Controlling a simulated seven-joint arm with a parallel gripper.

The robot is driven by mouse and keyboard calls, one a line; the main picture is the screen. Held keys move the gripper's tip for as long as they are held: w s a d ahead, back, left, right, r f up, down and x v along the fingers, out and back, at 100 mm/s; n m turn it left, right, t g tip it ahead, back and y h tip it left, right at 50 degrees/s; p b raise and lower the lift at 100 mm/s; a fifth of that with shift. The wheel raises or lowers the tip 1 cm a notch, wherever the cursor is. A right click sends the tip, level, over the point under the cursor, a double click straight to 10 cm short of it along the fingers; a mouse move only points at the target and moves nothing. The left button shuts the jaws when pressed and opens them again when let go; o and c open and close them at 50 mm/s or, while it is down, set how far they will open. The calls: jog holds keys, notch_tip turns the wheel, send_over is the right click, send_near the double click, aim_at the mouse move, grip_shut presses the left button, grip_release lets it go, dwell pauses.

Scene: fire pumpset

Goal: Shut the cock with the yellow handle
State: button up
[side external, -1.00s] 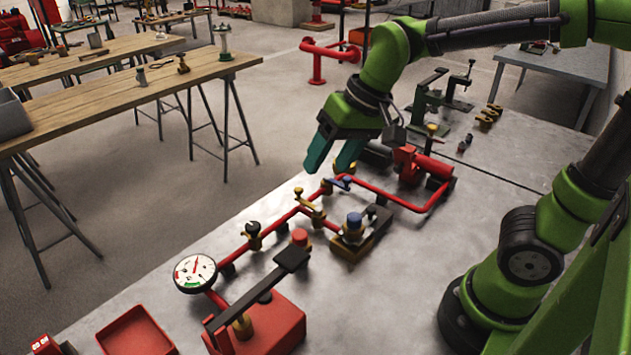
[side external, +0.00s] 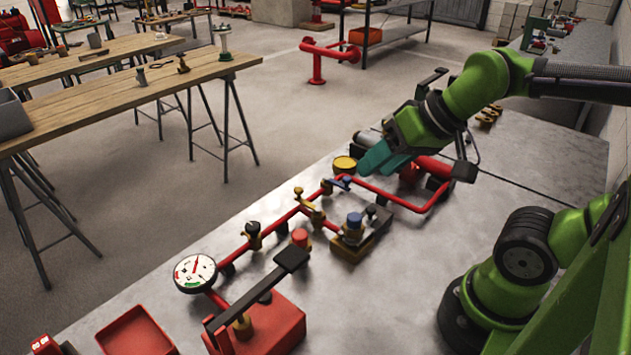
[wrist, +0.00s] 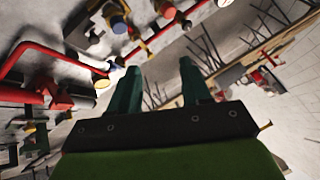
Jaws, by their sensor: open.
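A short yellow-brass handle (side external: 312,210) sits on the red pipework in the side view; its exact angle to the pipe is hard to tell. A small brass piece (side external: 298,191) stands just behind it. A cock with a blue lever (side external: 342,182) is farther along the pipe. A round yellow-topped part (side external: 344,164) stands beyond that lever, close to my fingers. My gripper (side external: 370,164) is open and empty, tilted above the far end of the pipework, apart from the yellow-brass handle. In the wrist view its two teal fingers (wrist: 159,66) are spread with nothing between them.
A dial gauge (side external: 195,273), a block with a blue knob (side external: 355,228) and a red pump with a black lever (side external: 265,325) crowd the near pipework. A red tray (side external: 138,332) lies at the front left. The metal bench (side external: 420,285) is clear at right.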

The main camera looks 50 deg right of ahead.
jog(key=w+d+g, duration=0.1)
jog(key=w+g, duration=0.2)
jog(key=w, duration=0.7)
jog(key=m+g+h, duration=0.2)
jog(key=m+g, duration=0.2)
jog(key=m, duration=0.1)
send_over(298, 188)
notch_tip(298, 188, down, 17)
jog(key=shift+s+r, duration=0.1)
jog(key=shift+c, duration=0.5)
grip_shut()
